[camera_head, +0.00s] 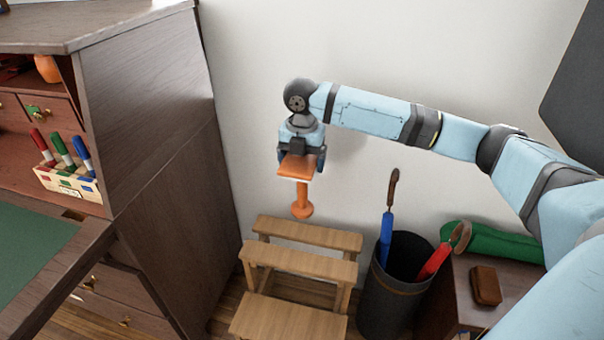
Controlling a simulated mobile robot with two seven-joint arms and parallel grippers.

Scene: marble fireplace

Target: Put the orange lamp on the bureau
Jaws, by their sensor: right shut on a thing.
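The orange lamp (302,200) hangs upright from my right gripper (301,163). Its wide orange top is between the fingers and its stem runs down to a small round base. The gripper is shut on it, in the air above the wooden step stool and in front of the white wall. The dark wood bureau (150,110) stands at the left, with its flat top at the upper left and a fold-down desk with a green surface (30,245). The lamp is to the right of the bureau's side and apart from it. My left gripper is out of view.
Inside the bureau are a small rack of red, green and blue markers (68,182) and an orange round object (47,68). A wooden step stool (300,262) stands below. A dark bin with umbrellas (395,290) and a low cabinet (463,310) stand right.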

